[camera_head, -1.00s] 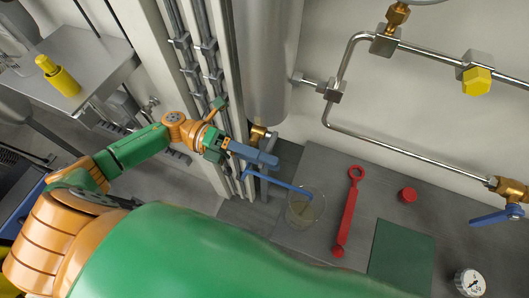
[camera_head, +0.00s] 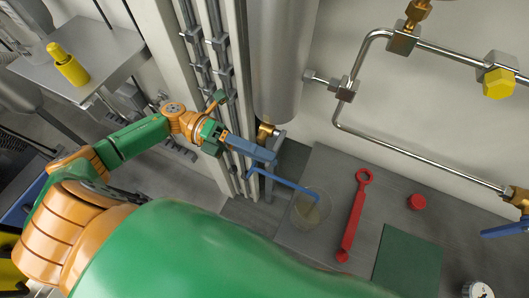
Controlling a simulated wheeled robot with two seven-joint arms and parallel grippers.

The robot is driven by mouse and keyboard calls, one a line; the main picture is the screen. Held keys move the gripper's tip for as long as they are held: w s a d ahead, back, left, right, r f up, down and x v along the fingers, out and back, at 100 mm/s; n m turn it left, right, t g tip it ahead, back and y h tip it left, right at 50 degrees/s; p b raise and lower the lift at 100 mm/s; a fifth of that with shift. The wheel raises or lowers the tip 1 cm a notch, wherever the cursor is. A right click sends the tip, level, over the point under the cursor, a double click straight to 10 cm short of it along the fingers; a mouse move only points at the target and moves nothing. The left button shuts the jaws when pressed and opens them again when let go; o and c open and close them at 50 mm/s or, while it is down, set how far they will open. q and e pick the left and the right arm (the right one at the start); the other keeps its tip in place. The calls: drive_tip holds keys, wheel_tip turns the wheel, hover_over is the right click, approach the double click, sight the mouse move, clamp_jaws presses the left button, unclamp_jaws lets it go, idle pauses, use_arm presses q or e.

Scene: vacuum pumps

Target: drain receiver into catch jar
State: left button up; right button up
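The receiver (camera_head: 283,60) is a grey upright cylinder at top centre. A brass drain valve (camera_head: 265,132) sits under its lower end. A blue lever (camera_head: 288,184) slants right and down below the valve, over the catch jar. The catch jar (camera_head: 311,209) is clear glass and stands on the grey bench plate, with something yellowish-brown inside. My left gripper (camera_head: 266,155) has its blue fingers just below the valve and above the lever. They look close together, but I cannot tell the gap or any contact. My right gripper is out of view.
A red wrench (camera_head: 354,217) and a red cap (camera_head: 416,202) lie right of the jar, near a green mat (camera_head: 408,256). Steel piping (camera_head: 420,152) with a yellow knob (camera_head: 498,84) runs along the wall.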

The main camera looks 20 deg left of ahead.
use_arm(q)
drive_tip(key=a+b, duration=0.3)
drive_tip(key=a, duration=0.3)
drive_tip(key=shift+b, duration=0.4)
drive_tip(key=shift+w, duration=0.1)
